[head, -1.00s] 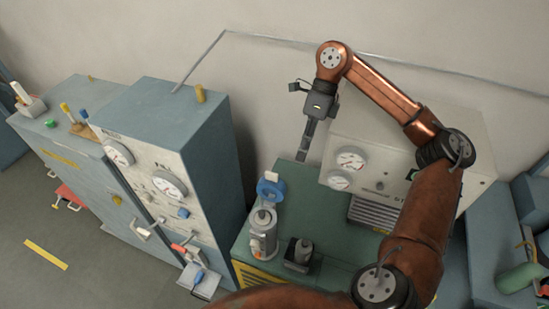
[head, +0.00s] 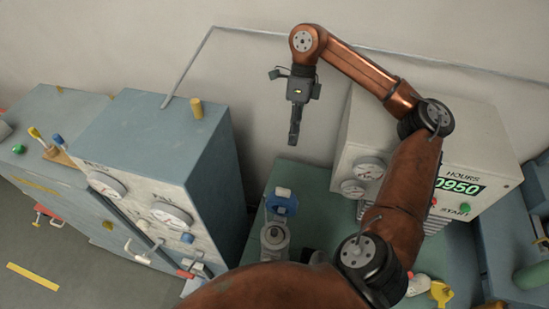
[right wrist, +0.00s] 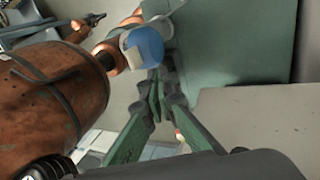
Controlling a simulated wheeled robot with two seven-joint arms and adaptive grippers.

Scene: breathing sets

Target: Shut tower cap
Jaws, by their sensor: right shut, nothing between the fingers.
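The tower (head: 274,240) is a grey cylinder standing on the green bench (head: 318,185). Its blue cap (head: 282,206), with a white piece at the top, stands raised at the tower's back edge and looks open. My right gripper (head: 294,142) is shut and empty, pointing down above the cap and apart from it in the head view. In the right wrist view the shut fingertips (right wrist: 155,96) show just below the blue and white cap (right wrist: 143,50); I cannot tell the gap in depth. My arm hides the tower's lower part. My left gripper is not in view.
A blue-grey cabinet with gauges (head: 170,125) stands left of the bench. A pale box with gauges and a lit hours display (head: 459,187) stands at the right. A dark small item (head: 316,257) beside the tower is mostly hidden by my arm.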

